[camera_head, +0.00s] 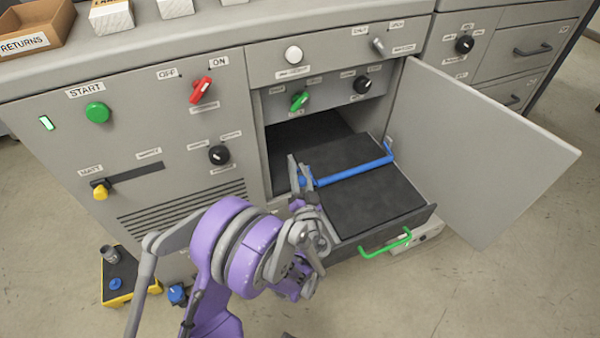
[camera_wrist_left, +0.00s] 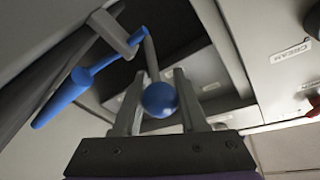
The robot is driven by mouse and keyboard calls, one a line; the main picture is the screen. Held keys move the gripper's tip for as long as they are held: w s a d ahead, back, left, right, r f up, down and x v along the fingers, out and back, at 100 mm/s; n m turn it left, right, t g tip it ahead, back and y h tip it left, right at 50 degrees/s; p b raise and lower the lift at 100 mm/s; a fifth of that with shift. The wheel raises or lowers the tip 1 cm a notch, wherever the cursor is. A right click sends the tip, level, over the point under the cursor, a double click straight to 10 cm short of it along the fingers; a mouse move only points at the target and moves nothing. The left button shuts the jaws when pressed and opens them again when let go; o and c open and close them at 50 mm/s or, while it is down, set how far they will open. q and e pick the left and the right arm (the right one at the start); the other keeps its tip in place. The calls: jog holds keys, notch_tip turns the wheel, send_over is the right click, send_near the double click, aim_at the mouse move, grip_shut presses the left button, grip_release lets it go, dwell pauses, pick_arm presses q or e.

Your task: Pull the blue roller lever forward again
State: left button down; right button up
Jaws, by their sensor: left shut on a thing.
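The blue roller lever has a round blue knob (camera_wrist_left: 159,99) on a grey stem, seen in the left wrist view. My left gripper (camera_head: 299,176) has its fingers on either side of this knob and is shut on it. In the head view the gripper is at the left side of the pulled-out drawer (camera_head: 375,205), and its fingers partly hide the knob. A blue bar (camera_head: 352,171) crosses the drawer just right of the gripper; it also shows in the left wrist view (camera_wrist_left: 72,90). My right gripper is not in view.
A grey door (camera_head: 480,150) stands open to the right of the drawer. The drawer has a green handle (camera_head: 385,243) at its front. Above are a green knob (camera_head: 299,100) and a red switch (camera_head: 201,89). A yellow-edged stand (camera_head: 128,275) is on the floor at left.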

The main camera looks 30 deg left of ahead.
pick_arm(q)
jog(key=shift+c, duration=2.4)
grip_release()
jog(key=shift+f, duration=0.1)
jog(key=v, duration=1)
jog(key=shift+s+d+p, duration=0.2)
jog(key=shift+s+p, duration=0.1)
jog(key=shift+s, duration=0.05)
jog(key=shift+a, duration=0.1)
